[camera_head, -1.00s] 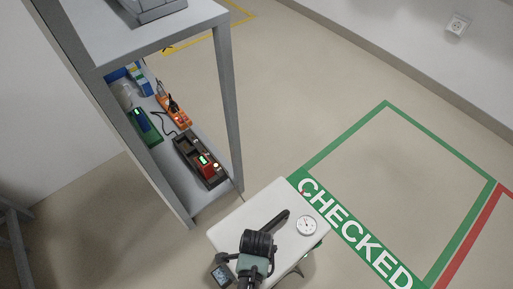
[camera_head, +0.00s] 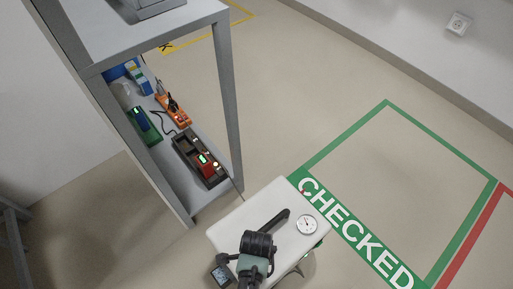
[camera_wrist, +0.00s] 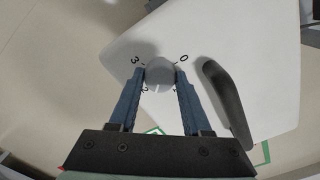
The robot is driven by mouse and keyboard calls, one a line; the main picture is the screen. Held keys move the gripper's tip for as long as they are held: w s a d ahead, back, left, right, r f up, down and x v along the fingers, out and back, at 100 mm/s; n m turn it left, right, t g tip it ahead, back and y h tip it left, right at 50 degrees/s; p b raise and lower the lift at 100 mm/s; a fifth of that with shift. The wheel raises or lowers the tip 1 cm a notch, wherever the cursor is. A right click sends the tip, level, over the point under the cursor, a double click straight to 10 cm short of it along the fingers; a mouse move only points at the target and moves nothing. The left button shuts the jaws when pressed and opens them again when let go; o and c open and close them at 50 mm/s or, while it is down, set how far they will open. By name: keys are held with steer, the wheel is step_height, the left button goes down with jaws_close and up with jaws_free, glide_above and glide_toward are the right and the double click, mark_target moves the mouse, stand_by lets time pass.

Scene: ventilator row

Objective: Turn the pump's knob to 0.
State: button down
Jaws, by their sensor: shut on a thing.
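The pump is a white box (camera_head: 235,222) in the lower middle of the head view; its pale top also fills much of the wrist view (camera_wrist: 250,50). Its round grey knob (camera_wrist: 158,72) is in the wrist view, ringed by the marks 3, 0, 2 and 1. A small light mark on the knob's lower edge points down, between 2 and 1. My gripper (camera_wrist: 159,76) is shut on the knob, one blue finger on each side. In the head view my wrist hides the knob.
A black handle (camera_head: 270,222) and a round white gauge (camera_head: 307,224) are on the pump's top; the handle is close right of my fingers in the wrist view. A grey shelf rack (camera_head: 230,120) with several devices stands at left. The green-framed floor area is clear.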

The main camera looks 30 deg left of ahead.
steer(key=shift+r+n, duration=0.1)
steer(key=shift+n, duration=0.2)
steer(key=shift+r+n+p, duration=0.1)
steer(key=shift+n+p, duration=1.1)
steer(key=n+p, duration=0.2)
steer(key=n, duration=0.1)
steer(key=shift+n, duration=0.3)
steer(key=n+p, duration=0.1)
steer(key=n, duration=0.2)
steer(key=shift+n, duration=0.4)
steer(key=n+p, duration=0.1)
steer(key=n, duration=0.2)
steer(key=shift+n, duration=0.3)
steer(key=n+p, duration=0.1)
steer(key=n, duration=0.2)
steer(key=shift+n, duration=0.3)
steer(key=n, duration=0.3)
steer(key=shift+n+p, duration=0.3)
steer(key=n, duration=0.6)
steer(key=shift+f+n+p, duration=0.2)
steer(key=shift+n+p, duration=0.1)
steer(key=shift+p, duration=0.1)
